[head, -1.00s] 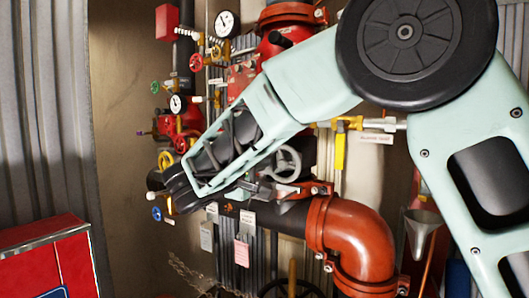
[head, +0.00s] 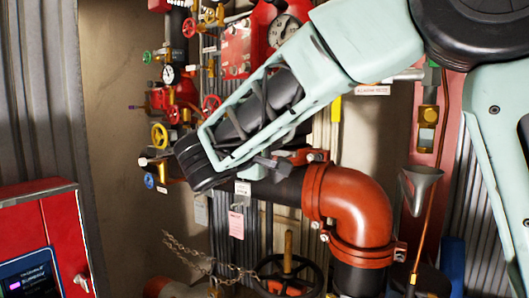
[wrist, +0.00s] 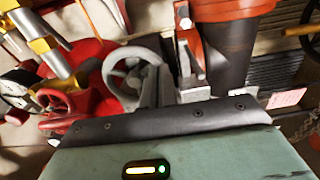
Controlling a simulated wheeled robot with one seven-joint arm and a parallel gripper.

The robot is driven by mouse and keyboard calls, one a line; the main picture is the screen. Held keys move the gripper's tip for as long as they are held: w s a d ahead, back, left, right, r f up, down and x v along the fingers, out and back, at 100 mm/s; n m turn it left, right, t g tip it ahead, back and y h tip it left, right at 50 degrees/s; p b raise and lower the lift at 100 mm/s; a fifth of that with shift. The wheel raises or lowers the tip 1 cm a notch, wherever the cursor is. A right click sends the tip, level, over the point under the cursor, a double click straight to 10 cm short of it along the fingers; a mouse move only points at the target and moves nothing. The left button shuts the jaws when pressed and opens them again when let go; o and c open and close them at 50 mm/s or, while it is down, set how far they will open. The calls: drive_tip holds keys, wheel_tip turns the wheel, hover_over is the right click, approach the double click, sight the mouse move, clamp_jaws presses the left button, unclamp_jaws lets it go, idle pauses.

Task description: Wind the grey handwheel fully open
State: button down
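The grey handwheel (wrist: 122,72) shows in the wrist view, left of centre, as a round rim with spokes. It is hidden behind my arm in the head view. My gripper (wrist: 170,85) shows in the wrist view as two grey fingers with a gap between them. The left finger overlaps the right side of the wheel's rim in the picture; I cannot tell whether they touch. I see nothing held between the fingers. In the head view my gripper (head: 272,160) is small and partly hidden, by the dark pipe just left of the orange elbow.
The orange pipe elbow (head: 355,205) stands right of my gripper. Small valves with yellow (head: 160,135) and blue (head: 149,181) wheels are at the left. A black handwheel (head: 290,275) is below, beside a hanging chain (head: 205,255). A red cabinet (head: 50,225) stands at lower left.

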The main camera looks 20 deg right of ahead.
drive_tip(key=shift+s+d+r, duration=0.1)
drive_tip(key=shift+s+d, duration=0.25)
drive_tip(key=shift+d, duration=0.25)
drive_tip(key=shift+s+d+r+b, duration=0.35)
drive_tip(key=shift+s+r, duration=0.1)
drive_tip(key=shift+r, duration=0.25)
drive_tip(key=shift+s+a+r, duration=0.35)
drive_tip(key=shift+a+r, duration=0.25)
drive_tip(key=shift+r, duration=0.1)
drive_tip(key=shift+s+a+r, duration=0.35)
drive_tip(key=shift+a+r, duration=0.25)
drive_tip(key=shift+r, duration=0.15)
drive_tip(key=shift+s+a+r, duration=0.35)
drive_tip(key=shift+a+r, duration=0.25)
drive_tip(key=shift+r, duration=0.1)
